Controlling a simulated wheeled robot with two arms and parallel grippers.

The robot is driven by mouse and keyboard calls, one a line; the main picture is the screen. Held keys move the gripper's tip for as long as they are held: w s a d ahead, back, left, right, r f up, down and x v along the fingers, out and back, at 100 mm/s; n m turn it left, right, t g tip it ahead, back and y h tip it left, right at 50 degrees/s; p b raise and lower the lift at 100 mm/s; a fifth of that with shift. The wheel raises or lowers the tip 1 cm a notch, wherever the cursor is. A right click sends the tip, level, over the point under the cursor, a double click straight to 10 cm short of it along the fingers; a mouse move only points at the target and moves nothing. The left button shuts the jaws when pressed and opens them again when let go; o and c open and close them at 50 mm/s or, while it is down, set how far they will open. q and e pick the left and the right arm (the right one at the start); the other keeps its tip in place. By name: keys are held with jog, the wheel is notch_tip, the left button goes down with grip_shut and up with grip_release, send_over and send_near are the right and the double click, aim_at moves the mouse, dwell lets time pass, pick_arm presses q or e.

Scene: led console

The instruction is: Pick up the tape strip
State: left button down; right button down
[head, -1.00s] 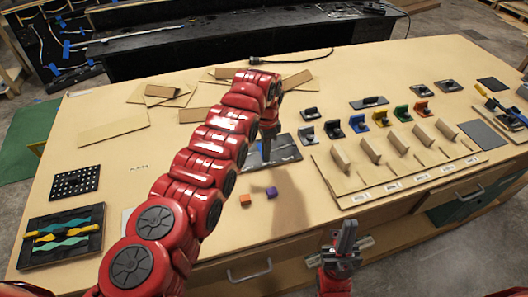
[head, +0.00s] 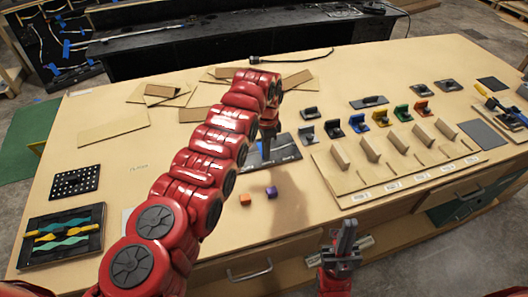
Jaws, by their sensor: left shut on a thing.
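My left gripper (head: 267,151) points down over the dark mat (head: 285,150) in the middle of the table. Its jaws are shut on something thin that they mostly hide. A small bit of blue, like the tape strip (head: 259,146), shows beside the fingers, low over the mat. I cannot tell whether the strip is clear of the mat. My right gripper (head: 347,236) is in front of the table's near edge with its fingers pointing up. No object shows in it, and its finger gap is too small to judge.
Cardboard pieces (head: 113,128) lie at the back left.

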pick_arm(q)
jog(key=shift+r, duration=0.15)
dwell(0.5)
